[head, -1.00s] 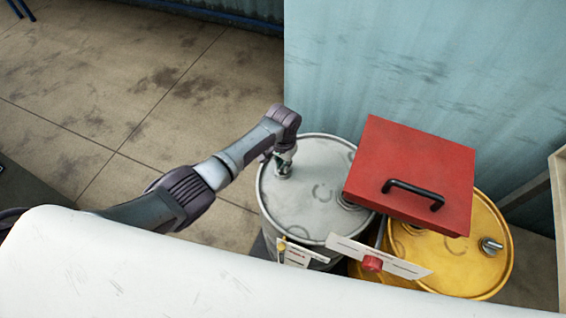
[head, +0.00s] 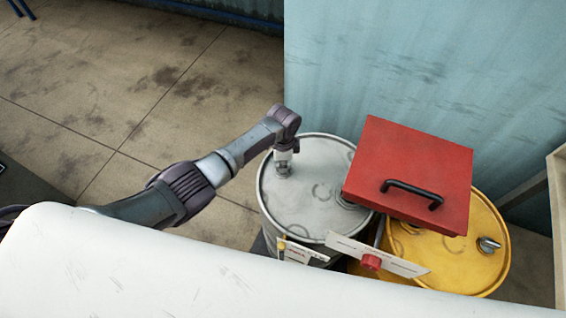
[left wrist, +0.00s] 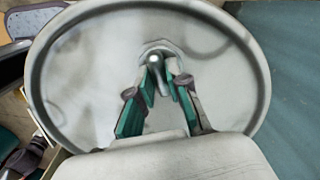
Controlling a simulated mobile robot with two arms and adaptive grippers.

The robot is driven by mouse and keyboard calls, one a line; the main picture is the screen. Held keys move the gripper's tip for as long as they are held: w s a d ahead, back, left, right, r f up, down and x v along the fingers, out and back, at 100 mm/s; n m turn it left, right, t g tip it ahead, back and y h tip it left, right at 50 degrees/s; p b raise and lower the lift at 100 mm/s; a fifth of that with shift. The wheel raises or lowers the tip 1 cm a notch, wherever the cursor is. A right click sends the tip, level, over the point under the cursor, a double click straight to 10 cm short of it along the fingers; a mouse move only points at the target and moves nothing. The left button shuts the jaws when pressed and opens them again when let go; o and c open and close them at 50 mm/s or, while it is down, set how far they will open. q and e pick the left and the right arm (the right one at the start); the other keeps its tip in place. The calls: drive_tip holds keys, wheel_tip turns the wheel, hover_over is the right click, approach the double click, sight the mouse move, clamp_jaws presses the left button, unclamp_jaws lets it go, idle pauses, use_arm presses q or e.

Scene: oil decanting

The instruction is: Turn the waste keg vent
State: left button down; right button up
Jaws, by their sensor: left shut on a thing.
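The waste keg (head: 310,205) is a grey steel drum standing upright near the middle of the head view. In the head view my left gripper (head: 283,164) is small and partly covers the vent. My right gripper is in neither view.
A yellow drum (head: 490,268) stands to the right. White label plates (head: 375,253) hang in front. A blue-grey wall (head: 420,70) is behind. Open floor (head: 100,90) lies left.

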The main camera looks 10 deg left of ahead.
use_arm(q)
drive_tip(key=m, duration=0.5)
idle(0.6)
drive_tip(key=c, duration=1.1)
unclamp_jaws()
drive_tip(key=shift+r, duration=0.1)
wheel_tip(320, 180, up, 12)
drive_tip(key=shift+f, duration=0.1)
